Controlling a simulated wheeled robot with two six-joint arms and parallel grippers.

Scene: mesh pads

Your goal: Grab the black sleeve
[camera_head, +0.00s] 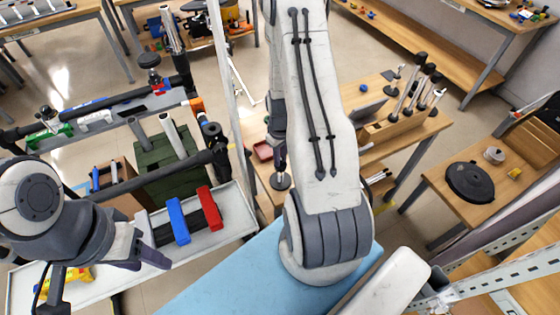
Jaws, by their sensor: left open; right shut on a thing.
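A black block-like piece (163,234), which may be the black sleeve, lies in the pale tray (235,225) between a grey piece (145,226) and a blue piece (178,220). A red piece (210,208) lies right of the blue one. My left gripper (98,270) is open over the left of the tray, its fingers spread, left of the black piece. My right gripper (281,158) is mostly hidden behind my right arm. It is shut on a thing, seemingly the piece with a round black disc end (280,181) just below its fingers.
A yellow item (80,274) lies partly behind my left gripper. A dark rail (150,175) crosses above the tray's far side, with a green crate (165,150) behind it. A blue surface (225,275) is at the front. A wooden table (405,140) with tools stands behind my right arm.

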